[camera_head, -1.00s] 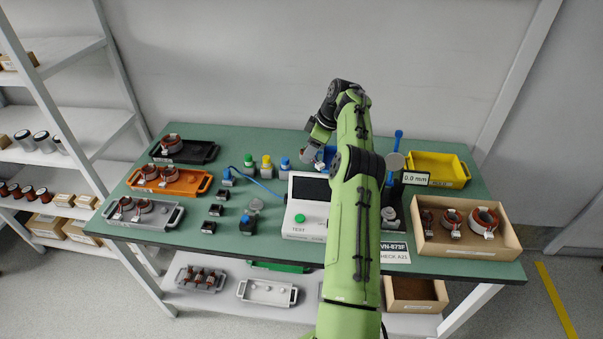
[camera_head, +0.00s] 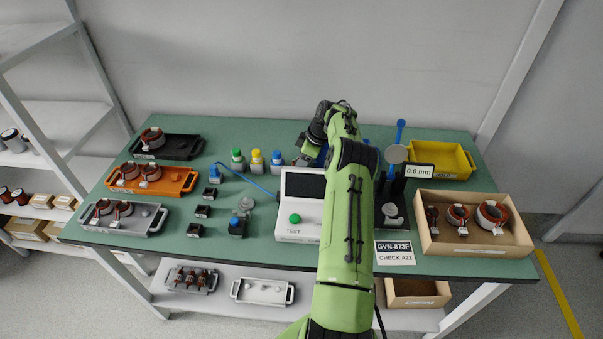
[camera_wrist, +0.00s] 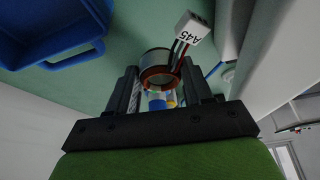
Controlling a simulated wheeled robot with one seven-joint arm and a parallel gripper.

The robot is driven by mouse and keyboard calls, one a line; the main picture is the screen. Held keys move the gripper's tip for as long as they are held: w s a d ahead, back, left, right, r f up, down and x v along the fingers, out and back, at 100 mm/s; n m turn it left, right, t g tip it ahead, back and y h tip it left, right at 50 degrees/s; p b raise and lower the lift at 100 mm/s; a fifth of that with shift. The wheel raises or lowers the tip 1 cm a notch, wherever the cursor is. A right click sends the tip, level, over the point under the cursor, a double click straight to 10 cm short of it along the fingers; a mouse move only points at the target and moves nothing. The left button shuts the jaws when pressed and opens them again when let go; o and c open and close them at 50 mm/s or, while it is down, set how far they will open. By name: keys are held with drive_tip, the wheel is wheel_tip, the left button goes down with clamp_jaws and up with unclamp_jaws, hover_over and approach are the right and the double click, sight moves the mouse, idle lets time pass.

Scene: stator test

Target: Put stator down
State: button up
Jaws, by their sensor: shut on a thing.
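My gripper (camera_wrist: 160,88) is shut on a stator (camera_wrist: 157,62), a grey ring with a copper-coloured winding. Its dark and red leads run to a white connector marked A45 (camera_wrist: 190,32). The stator sits between the two fingers in the wrist view, over the green table top; whether it touches the table I cannot tell. In the head view my wrist is at the back middle of the table (camera_head: 420,257), behind the tester, and my arm hides the held stator. A blue tray (camera_wrist: 60,52) is close by in the wrist view.
The white tester (camera_head: 297,228) stands in front of my wrist. Bottles, including a green-capped one (camera_head: 238,160), stand left of it. Black (camera_head: 187,158), orange (camera_head: 185,184) and grey (camera_head: 160,218) trays lie left. A yellow tray (camera_head: 455,177) and cardboard box (camera_head: 470,246) are right.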

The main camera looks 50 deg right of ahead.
wheel_tip(320, 180, down, 4)
drive_tip(key=shift+f, duration=0.1)
drive_tip(key=shift+f, duration=0.1)
drive_tip(key=o, duration=0.8)
drive_tip(key=shift+b, duration=0.3)
drive_tip(key=shift+c, duration=0.2)
drive_tip(key=shift+o, duration=0.5)
